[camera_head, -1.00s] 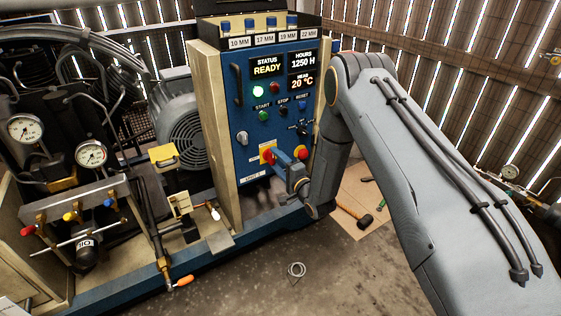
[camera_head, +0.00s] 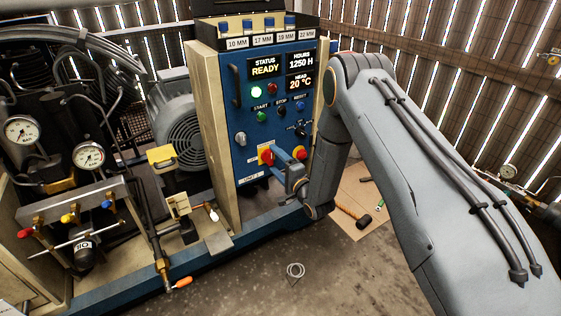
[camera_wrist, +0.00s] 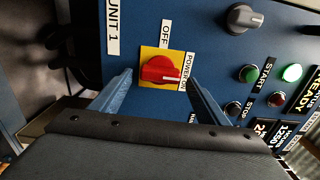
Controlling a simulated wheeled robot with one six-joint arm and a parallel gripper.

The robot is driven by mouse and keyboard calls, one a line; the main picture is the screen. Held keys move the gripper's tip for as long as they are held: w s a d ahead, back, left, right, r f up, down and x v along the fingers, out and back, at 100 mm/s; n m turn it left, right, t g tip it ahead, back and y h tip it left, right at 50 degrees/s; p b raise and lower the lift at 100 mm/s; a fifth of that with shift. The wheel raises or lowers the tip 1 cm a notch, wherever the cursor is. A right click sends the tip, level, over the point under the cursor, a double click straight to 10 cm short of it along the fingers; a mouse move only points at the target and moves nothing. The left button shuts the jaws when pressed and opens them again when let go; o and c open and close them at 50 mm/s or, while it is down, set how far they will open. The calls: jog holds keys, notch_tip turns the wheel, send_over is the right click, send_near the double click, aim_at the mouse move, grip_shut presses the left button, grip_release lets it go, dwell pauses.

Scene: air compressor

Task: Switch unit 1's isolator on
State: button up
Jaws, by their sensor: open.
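Unit 1's isolator (camera_wrist: 160,69) is a red rotary knob on a yellow plate, beside a UNIT 1 label (camera_wrist: 113,27). An OFF label (camera_wrist: 165,33) is above the plate and a POWER ON label (camera_wrist: 187,72) is at its right. The knob's ridge lies roughly across the wrist picture. In the head view the isolator (camera_head: 266,155) sits low on the blue panel. My gripper (camera_wrist: 160,77) is open, its blue fingers on either side of the knob. Contact cannot be told. In the head view my gripper (camera_head: 279,155) reaches the panel from the right.
A grey selector (camera_head: 240,139) is above left, with START (camera_head: 262,116) and STOP buttons higher. The status screen (camera_head: 265,66) reads READY beside a lit green lamp (camera_head: 256,92). A mallet (camera_head: 362,220) lies on the floor.

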jog(key=v, duration=0.7)
jog(key=shift+s+d, duration=0.2)
jog(key=shift+s, duration=0.1)
